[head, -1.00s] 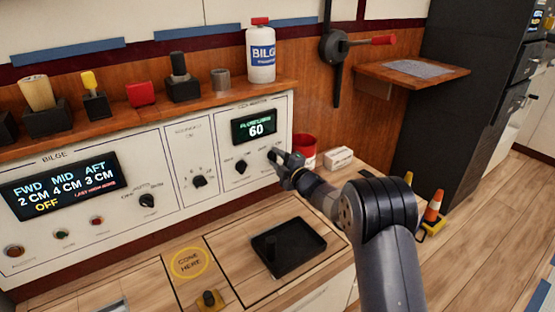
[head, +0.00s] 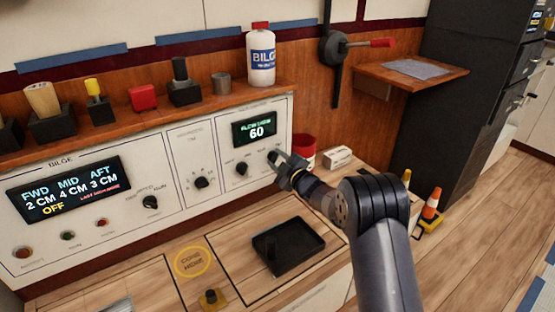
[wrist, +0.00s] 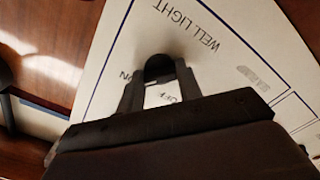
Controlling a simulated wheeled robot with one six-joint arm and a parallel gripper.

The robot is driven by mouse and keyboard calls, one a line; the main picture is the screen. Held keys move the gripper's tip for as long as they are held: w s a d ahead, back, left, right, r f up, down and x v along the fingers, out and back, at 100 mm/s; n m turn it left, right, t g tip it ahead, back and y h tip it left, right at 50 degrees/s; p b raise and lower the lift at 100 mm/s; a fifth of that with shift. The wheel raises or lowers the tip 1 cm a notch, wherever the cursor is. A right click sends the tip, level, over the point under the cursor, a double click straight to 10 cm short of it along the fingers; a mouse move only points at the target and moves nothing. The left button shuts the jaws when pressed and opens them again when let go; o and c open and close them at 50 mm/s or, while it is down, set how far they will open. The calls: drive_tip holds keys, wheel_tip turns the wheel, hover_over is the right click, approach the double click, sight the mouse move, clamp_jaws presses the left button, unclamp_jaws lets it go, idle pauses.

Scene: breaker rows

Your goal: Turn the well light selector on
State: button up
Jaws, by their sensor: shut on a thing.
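The well light selector is a round black knob (wrist: 158,66) on a white panel under the printed words WELL LIGHT, which show upside down in the wrist view. ON is printed beside it and OFF between the fingers. My gripper (wrist: 159,84) has its two dark fingers shut on the knob, one on each side. Which mark the knob points at cannot be told. In the head view my gripper (head: 281,161) is at the right end of the white panel (head: 217,200), and its fingers largely hide the knob.
A display reading 60 (head: 256,130) and a black knob (head: 241,168) are left of my gripper. A red cup (head: 304,150) and a white box (head: 337,158) stand close behind it. A black tray (head: 288,246) lies on the counter below. A bilge bottle (head: 261,58) stands on the shelf above.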

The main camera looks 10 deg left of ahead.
idle(0.3)
drive_tip(key=o, duration=1)
drive_tip(key=shift+c, duration=0.2)
drive_tip(key=p+v, duration=0.2)
drive_tip(key=v, duration=0.8)
drive_tip(key=shift+s+d, duration=0.25)
drive_tip(key=shift+d, duration=0.1)
drive_tip(key=b+x, duration=0.2)
drive_tip(key=x, duration=0.9)
drive_tip(key=shift+s, duration=0.1)
drive_tip(key=shift+s+d, duration=0.1)
